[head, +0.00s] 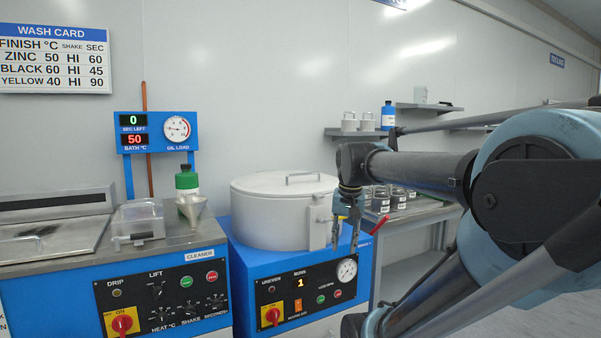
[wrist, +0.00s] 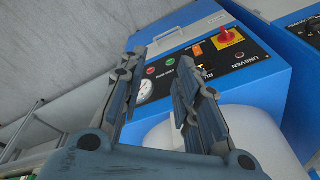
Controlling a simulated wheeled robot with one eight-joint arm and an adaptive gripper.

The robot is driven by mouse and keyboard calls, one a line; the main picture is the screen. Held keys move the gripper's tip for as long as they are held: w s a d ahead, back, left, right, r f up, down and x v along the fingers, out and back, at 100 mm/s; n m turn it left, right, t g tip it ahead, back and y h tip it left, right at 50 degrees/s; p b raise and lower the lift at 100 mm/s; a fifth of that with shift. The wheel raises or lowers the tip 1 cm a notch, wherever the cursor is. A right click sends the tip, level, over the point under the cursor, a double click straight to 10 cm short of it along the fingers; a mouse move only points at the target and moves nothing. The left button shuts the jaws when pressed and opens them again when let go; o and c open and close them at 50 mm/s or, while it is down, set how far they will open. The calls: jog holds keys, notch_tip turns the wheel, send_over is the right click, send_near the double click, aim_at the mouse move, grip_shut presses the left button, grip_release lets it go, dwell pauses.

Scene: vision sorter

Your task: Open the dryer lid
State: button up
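The dryer is a round light-grey drum (head: 270,215) on a blue cabinet (head: 235,262). Its flat lid (head: 265,185) is down on the drum, with a bar handle (head: 303,176) on top. A pale bracket (head: 317,230) is on the drum's front right side. My gripper (head: 346,248) points down at the drum's right, below lid height and in front of the gauge area. Its fingers are apart and empty. In the wrist view my gripper (wrist: 160,72) is also open, with the pale drum (wrist: 255,125) partly behind the right finger.
The dryer's panel (head: 310,292) has a red knob (head: 271,315), buttons and a gauge (head: 347,271). A red lever (head: 379,224) sticks out right of my gripper. A side table with jars (head: 398,199) stands behind.

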jog(key=w+a+r+m, duration=0.2)
jog(key=w+r+m, duration=0.1)
jog(key=w+r, duration=0.65)
jog(key=w+a+r+m, duration=0.25)
jog(key=w+r, duration=0.45)
jog(key=r, duration=0.5)
notch_tip(320, 180, up, 12)
jog(key=m, duration=0.4)
send_over(289, 176)
jog(key=d, duration=0.6)
jog(key=shift+y, duration=0.4)
jog(key=x, duration=1.7)
jog(key=shift+s+d+f, duration=0.25)
jog(key=shift+s+f, duration=0.05)
jog(key=shift+s, duration=0.05)
grip_shut()
